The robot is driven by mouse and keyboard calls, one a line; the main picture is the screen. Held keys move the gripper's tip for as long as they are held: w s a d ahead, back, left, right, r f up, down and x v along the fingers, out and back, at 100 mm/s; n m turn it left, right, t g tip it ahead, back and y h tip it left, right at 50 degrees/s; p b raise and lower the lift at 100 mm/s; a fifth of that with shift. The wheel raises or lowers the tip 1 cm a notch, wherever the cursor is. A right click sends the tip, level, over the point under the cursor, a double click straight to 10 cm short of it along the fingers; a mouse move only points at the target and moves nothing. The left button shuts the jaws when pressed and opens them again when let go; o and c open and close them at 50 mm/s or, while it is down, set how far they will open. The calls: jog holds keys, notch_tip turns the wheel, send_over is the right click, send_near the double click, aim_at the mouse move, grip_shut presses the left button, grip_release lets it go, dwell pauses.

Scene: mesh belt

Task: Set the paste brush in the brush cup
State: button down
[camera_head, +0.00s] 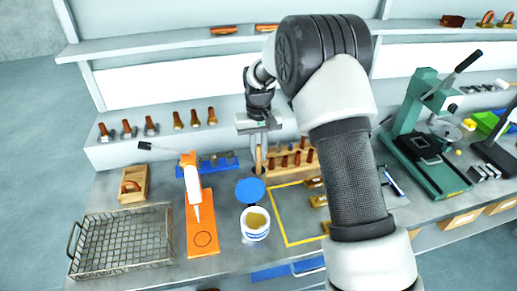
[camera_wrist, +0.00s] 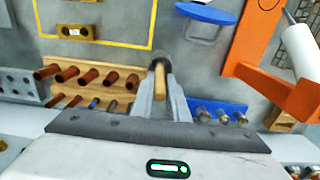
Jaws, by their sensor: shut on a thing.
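My gripper (camera_head: 259,146) is shut on the paste brush, whose pale wooden handle (camera_head: 258,160) hangs down between the fingers. In the wrist view the handle (camera_wrist: 161,82) points away from my gripper (camera_wrist: 162,98). A dark round shape (camera_wrist: 159,62) shows at its far end; I cannot tell whether it is the bristles or the brush cup. No brush cup can be made out for certain. A white paste pot (camera_head: 255,232) with a blue band and tan contents stands open in front of the gripper. Its likely lid, a blue disc (camera_head: 250,190), lies just behind the pot.
A wooden rack (camera_head: 284,170) with several brown-handled tools is right of the gripper; a blue rack (camera_head: 219,163) is left. An orange stand with a white bottle (camera_head: 193,186) and a wire basket (camera_head: 122,242) lie farther left. A yellow-outlined area (camera_head: 291,226) holds small brass blocks.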

jog(key=shift+f, duration=0.3)
jog(key=c, duration=1.6)
grip_release()
jog(key=shift+c, duration=0.2)
